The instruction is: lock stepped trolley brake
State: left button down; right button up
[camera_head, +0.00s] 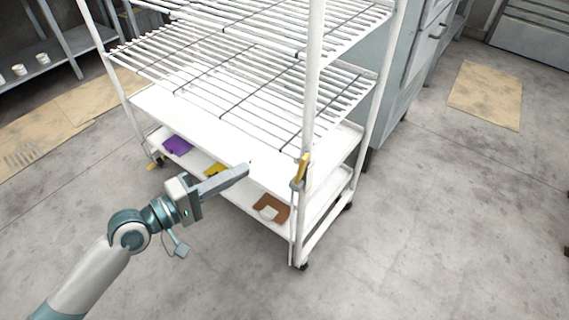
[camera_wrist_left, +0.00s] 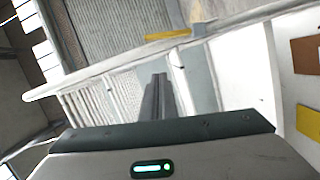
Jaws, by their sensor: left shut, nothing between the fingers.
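The white trolley (camera_head: 308,110) has wire shelves above solid lower shelves and stands on dark casters. A yellow lever (camera_head: 301,170) sits upright on its near corner post in a grey bracket. In the left wrist view a yellow bar (camera_wrist_left: 167,34), seemingly this lever, lies against the white post (camera_wrist_left: 110,66). My left gripper (camera_head: 246,169) is shut and empty, to the left of the lever and apart from it in the head view. Its closed fingers (camera_wrist_left: 158,82) point toward the post in the left wrist view. My right gripper is not in view.
On the bottom shelf lie a purple item (camera_head: 177,145), a yellow item (camera_head: 216,170) and a brown item (camera_head: 271,208). A grey cabinet (camera_head: 395,75) stands behind the trolley. Cardboard (camera_head: 486,94) lies on the floor at right. The floor in front is clear.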

aim_at(298, 172)
pick_arm(q)
jog(key=shift+w+d, duration=0.15)
jog(key=w+d+f+p, duration=0.1)
jog(key=w+d, duration=0.3)
jog(key=d, duration=0.6)
jog(key=shift+d+p, duration=0.25)
jog(key=shift+p, duration=0.1)
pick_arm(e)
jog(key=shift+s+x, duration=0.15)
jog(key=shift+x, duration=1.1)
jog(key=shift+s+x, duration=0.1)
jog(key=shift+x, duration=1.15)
pick_arm(q)
jog(key=shift+s, duration=0.15)
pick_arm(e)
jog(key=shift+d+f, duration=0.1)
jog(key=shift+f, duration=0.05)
